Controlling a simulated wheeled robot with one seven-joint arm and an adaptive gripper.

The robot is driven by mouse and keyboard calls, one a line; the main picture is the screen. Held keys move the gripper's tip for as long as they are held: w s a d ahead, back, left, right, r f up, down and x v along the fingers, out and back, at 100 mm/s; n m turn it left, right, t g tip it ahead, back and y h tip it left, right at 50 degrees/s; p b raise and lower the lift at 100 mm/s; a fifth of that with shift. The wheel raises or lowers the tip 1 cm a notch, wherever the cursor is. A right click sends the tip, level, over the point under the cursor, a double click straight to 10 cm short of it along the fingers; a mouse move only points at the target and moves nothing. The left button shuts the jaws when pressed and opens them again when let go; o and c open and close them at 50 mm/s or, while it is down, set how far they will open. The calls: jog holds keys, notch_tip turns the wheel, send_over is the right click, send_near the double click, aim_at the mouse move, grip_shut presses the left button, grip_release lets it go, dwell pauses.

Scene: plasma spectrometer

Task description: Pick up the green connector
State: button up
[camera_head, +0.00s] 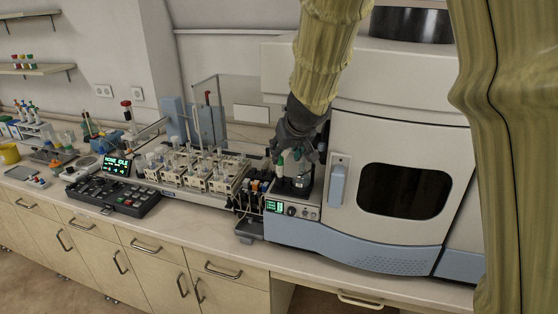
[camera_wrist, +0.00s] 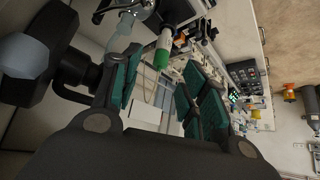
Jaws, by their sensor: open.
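The green connector (camera_wrist: 161,57) is a pale cylinder with a green end, at the upper middle of the wrist view. My gripper (camera_wrist: 160,72) is open, with dark teal finger pads to the left and right of the connector in that picture. The connector appears between or just beyond the fingertips; I see no contact. In the head view my gripper (camera_head: 296,157) is low over the small front unit of the spectrometer (camera_head: 405,135). Small green and pale parts show around its fingers there, and I cannot tell which is the connector.
The spectrometer's body and door handle (camera_head: 337,185) stand close right of my gripper. Left of it are small bottles (camera_head: 262,187) and a rack of vials (camera_head: 200,170). A black control panel (camera_head: 113,196) lies farther left. The counter's front strip is clear.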

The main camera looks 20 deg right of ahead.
aim_at(281, 159)
jog(key=shift+x, duration=2.65)
jog(key=shift+a+r, duration=0.1)
jog(key=shift+c, duration=0.4)
jog(key=c, duration=0.7)
